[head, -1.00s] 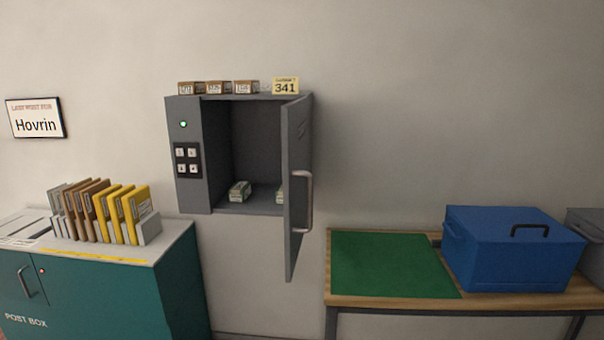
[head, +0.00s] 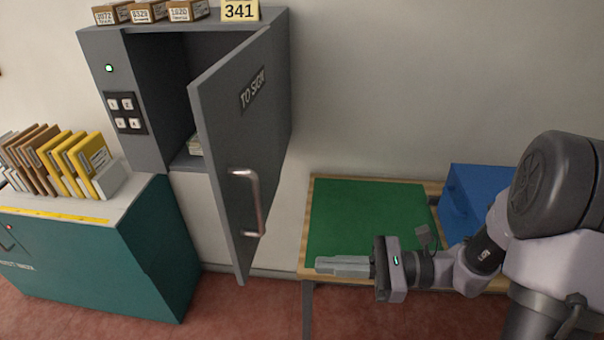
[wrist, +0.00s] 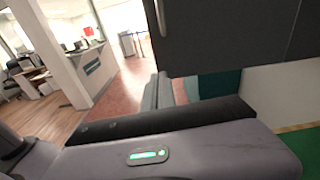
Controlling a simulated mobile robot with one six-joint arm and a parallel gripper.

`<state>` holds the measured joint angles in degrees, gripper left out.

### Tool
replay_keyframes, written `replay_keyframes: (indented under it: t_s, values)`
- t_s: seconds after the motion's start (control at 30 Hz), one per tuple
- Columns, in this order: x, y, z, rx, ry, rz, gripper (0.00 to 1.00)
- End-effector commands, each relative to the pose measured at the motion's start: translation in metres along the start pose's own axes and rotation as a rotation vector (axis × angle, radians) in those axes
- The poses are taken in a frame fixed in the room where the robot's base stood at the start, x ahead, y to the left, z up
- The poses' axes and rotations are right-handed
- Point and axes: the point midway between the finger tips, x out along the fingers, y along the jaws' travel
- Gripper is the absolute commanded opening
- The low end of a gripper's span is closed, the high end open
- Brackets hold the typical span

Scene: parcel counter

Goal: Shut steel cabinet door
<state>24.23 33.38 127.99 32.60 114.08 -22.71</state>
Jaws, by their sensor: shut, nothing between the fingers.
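The steel cabinet (head: 145,95) hangs on the wall in the head view. Its grey door (head: 225,130), marked "TO SIGN", stands open, swung out toward me from the cabinet's right side. A metal bar handle (head: 256,203) is on the door's face. My gripper (head: 322,265) is shut and empty, to the right of the door and low, over the front of the table. It is apart from the handle. In the wrist view the door (wrist: 230,35) shows at the top, beyond my gripper (wrist: 160,90). A pale bundle (head: 195,145) sits inside the cabinet, partly hidden by the door.
Small boxes (head: 148,12) and a yellow 341 sign (head: 240,10) stand on top of the cabinet. A teal post box (head: 110,250) with envelopes is at left. A table with a green mat (head: 365,210) and a blue box (head: 470,195) is at right.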

Motion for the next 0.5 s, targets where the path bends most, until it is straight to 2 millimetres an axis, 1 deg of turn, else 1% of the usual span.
replay_keyframes:
  t_s: [0.07, 0.17, 0.27, 0.5]
  values:
    - [-0.004, -0.010, -0.001, 0.040, -0.045, -0.044, 0.00]
    - [0.002, -0.014, -0.004, 0.048, -0.059, -0.056, 0.00]
    - [0.020, -0.013, -0.004, 0.046, -0.057, -0.051, 0.00]
    - [0.073, -0.015, -0.002, 0.046, -0.056, -0.048, 0.00]
